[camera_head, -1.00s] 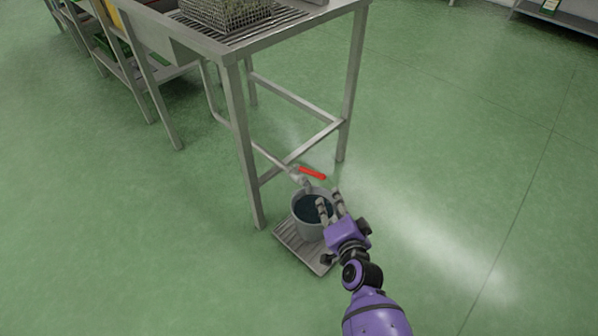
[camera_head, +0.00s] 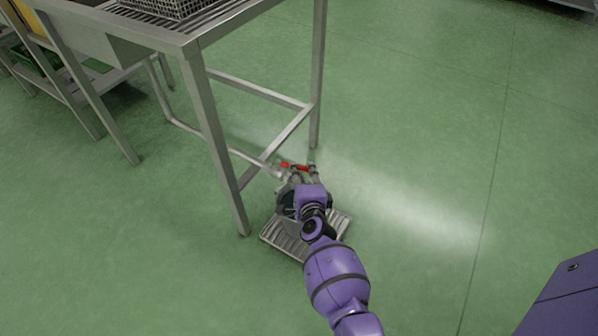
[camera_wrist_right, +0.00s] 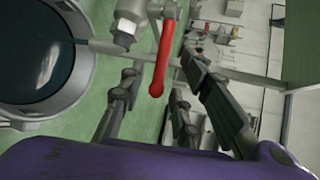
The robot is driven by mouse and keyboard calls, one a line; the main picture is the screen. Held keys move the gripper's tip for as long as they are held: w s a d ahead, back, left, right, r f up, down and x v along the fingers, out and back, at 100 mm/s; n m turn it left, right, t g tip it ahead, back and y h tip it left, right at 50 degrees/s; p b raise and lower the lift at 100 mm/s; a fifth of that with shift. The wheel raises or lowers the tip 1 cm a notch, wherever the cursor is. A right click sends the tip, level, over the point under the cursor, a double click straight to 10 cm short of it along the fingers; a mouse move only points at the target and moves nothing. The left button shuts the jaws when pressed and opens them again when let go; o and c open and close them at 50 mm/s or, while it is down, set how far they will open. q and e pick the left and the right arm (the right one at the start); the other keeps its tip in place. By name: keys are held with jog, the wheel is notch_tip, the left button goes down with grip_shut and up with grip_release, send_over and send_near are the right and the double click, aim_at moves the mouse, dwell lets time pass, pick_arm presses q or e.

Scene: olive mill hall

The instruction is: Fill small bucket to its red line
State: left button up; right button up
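The grey bucket (camera_head: 284,210) stands on the slatted tray under the tap, mostly hidden behind my right gripper. The right wrist view shows its rim (camera_wrist_right: 84,72) at the left and dark liquid inside. I cannot make out a red line. The tap has a red lever (camera_head: 290,165), which in the right wrist view (camera_wrist_right: 162,62) points down between my fingers. My right gripper (camera_head: 304,174) is open at the lever, beside the bucket. In the right wrist view its fingers (camera_wrist_right: 160,80) stand apart on either side of the lever, without visible contact. My left gripper is out of view.
A steel table (camera_head: 205,125) stands over the tap pipe, its near leg left of the tray (camera_head: 278,237). A wire basket (camera_head: 165,7) sits on top. Open green floor (camera_head: 430,150) lies to the right.

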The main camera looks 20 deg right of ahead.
jog(key=shift+b+x, duration=0.35)
jog(key=shift+x, duration=0.85)
grip_shut()
